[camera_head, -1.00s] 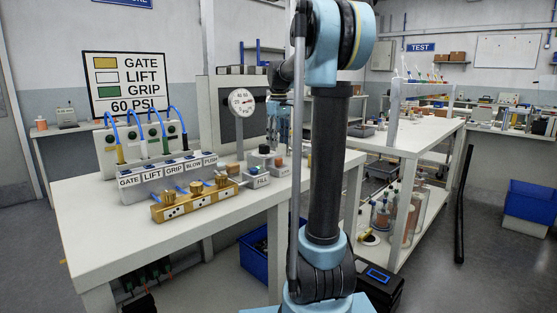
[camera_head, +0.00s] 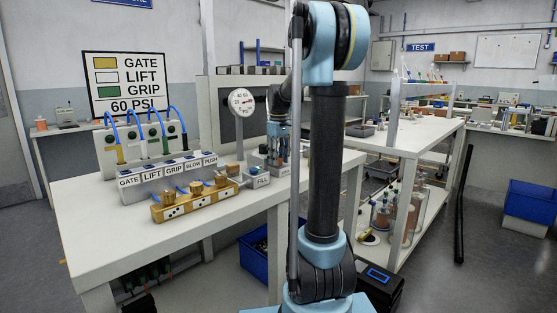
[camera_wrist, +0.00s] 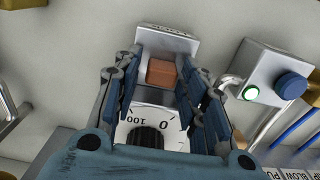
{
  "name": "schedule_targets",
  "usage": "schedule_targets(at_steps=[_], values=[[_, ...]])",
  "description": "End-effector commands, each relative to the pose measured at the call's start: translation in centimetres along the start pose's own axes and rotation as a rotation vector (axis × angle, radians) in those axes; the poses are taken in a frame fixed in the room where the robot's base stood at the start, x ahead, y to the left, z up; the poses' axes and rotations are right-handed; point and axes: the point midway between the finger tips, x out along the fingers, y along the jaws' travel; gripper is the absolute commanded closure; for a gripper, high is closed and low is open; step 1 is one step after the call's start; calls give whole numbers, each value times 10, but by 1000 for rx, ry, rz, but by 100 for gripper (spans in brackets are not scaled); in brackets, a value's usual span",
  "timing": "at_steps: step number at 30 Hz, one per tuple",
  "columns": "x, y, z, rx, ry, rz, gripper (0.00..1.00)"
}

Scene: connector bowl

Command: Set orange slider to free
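The orange slider (camera_wrist: 162,72) is a small block on a silver metal housing (camera_wrist: 168,43) in the wrist view. Upside-down lettering on the housing is too small to read. My gripper (camera_wrist: 159,62) is open, with one blue-grey finger on each side of the slider. A narrow gap shows between the slider and the fingers, and I cannot tell any contact. In the head view my gripper (camera_head: 278,157) points down over the right part of the bench, and it hides the slider there.
A white dial with a black knob (camera_wrist: 147,138) lies below the slider in the wrist view. A grey box with a blue button (camera_wrist: 291,85) stands to the right. In the head view, a gauge (camera_head: 241,101), brass valve block (camera_head: 190,203) and labelled manifold (camera_head: 150,186) stand left of my gripper.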

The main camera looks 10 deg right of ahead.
Motion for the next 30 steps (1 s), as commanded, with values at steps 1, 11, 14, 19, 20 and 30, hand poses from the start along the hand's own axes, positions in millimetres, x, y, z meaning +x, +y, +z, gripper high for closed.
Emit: schedule_targets(at_steps=[1,11,14,19,20,30], values=[[0,0,0,0,0,0,81],[0,1,5,2,0,1,100],[0,1,16,3,0,2,100],[0,1,27,1,-1,2,100],[0,1,27,1,-1,2,100],[0,1,27,1,-2,2,53]])
